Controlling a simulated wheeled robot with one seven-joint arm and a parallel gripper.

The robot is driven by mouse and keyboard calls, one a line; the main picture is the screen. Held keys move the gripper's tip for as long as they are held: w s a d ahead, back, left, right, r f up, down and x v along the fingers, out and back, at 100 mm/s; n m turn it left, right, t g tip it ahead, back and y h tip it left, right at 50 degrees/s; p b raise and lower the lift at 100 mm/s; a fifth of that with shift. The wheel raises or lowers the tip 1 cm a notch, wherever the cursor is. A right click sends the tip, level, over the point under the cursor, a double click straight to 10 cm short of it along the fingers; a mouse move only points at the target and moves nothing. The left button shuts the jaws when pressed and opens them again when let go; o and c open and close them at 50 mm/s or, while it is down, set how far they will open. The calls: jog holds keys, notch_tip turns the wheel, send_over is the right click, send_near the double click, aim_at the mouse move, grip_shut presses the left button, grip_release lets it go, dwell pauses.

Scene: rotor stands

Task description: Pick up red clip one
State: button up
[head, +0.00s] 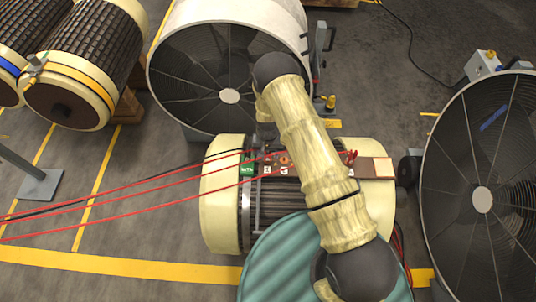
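A motor (222,215) with cream end covers lies on the floor in the middle of the head view. A green tag (247,168) and small white labels sit along its top. Red cables (140,187) run from the left to this row. A small red clip (351,157) shows at the right end of the row, by a tan block. I cannot tell which clip is number one. My arm crosses over the motor, and its wrist hangs down just behind the row. My gripper (266,132) is small and dark there; its fingers cannot be made out.
A large drum fan (230,96) stands behind the motor, and another fan (482,200) stands at the right. Wound rotors (85,60) rest on stands at the upper left. A grey post base (40,186) stands at the left. Floor is open at left.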

jog(key=shift+c, duration=0.4)
grip_shut()
jog(key=shift+r, duration=0.15)
notch_tip(320, 180, up, 10)
jog(key=shift+f+b, duration=0.15)
jog(key=shift+b, duration=0.95)
